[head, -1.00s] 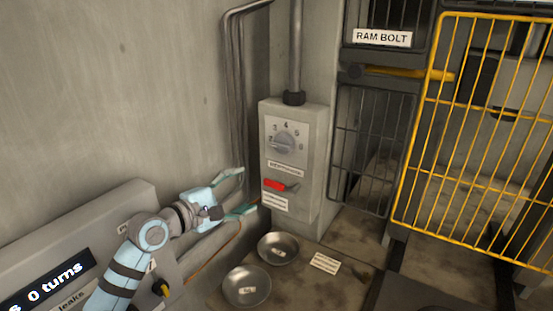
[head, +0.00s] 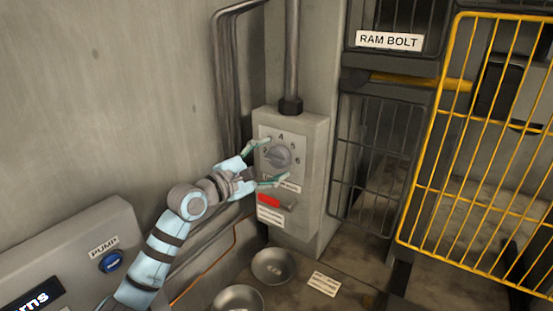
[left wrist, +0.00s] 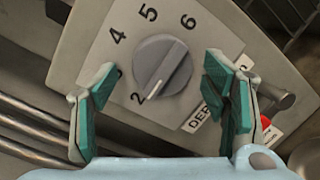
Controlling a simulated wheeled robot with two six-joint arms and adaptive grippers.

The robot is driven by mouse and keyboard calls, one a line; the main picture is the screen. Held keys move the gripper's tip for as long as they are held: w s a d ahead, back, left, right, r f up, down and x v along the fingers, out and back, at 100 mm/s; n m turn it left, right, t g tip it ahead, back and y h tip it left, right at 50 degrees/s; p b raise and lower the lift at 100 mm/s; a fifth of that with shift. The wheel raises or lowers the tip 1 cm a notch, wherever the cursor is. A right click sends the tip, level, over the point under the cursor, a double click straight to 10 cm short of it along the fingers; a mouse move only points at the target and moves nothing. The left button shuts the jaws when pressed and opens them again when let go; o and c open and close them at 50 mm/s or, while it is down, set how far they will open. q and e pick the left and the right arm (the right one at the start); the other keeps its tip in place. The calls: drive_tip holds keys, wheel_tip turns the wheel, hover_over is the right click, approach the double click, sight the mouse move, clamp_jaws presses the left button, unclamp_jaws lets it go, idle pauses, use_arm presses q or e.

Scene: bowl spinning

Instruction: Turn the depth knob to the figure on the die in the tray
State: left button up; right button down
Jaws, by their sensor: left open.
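The grey round depth knob (head: 279,157) sits on a white dial plate on the grey box. In the left wrist view the knob (left wrist: 162,66) has a white pointer mark aimed at about 2; 3, 4, 5 and 6 also show around it. My left gripper (head: 273,161) is open at the dial, its teal-padded fingers (left wrist: 162,78) on either side of the knob, with gaps to it. Two round metal dishes (head: 256,277) (head: 220,300) lie below; each holds something small and pale. I cannot make out a die or its figure. My right gripper is not in view.
A red switch (head: 269,201) sits under the dial. A yellow cage door (head: 402,240) and a dark mesh gate stand to the right. Pipes run up the wall on the left. A pump panel with a blue knob (head: 111,262) is at the lower left.

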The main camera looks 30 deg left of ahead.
use_arm(q)
drive_tip(key=shift+s+d+r, duration=0.15)
drive_tip(key=shift+s, duration=0.05)
drive_tip(key=shift+c, duration=0.4)
drive_tip(key=c, duration=0.3)
drive_tip(key=shift+w+d, duration=0.1)
drive_tip(key=shift+w, duration=0.05)
drive_tip(key=c, duration=0.8)
